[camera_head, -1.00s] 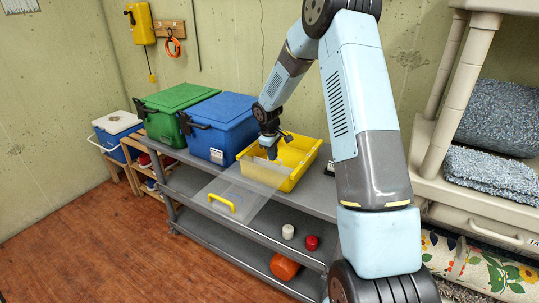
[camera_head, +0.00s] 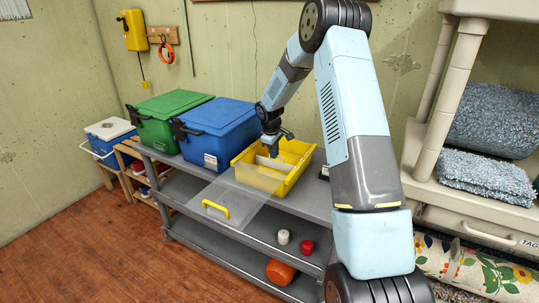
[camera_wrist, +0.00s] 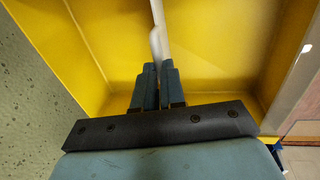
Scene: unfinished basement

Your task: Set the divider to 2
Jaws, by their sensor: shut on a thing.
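The yellow bin (camera_head: 290,181) stands on the grey cart's top shelf, with a clear front lid with a yellow handle (camera_head: 214,207) hanging out over the cart's edge. A thin white divider (camera_head: 262,161) stands inside the bin. My gripper (camera_head: 272,152) reaches down into the bin from above and is shut on the divider. In the wrist view the divider (camera_wrist: 157,18) shows as a pale upright strip between my fingertips (camera_wrist: 155,68), with yellow bin walls around. No slot numbers are readable, so the slot cannot be told.
A blue box (camera_head: 228,120) and a green box (camera_head: 175,105) stand left of the bin. A white item (camera_head: 283,237), a red item (camera_head: 307,247) and an orange item (camera_head: 280,271) are on the lower shelves. A rack with blue-grey mats (camera_head: 485,175) is at right.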

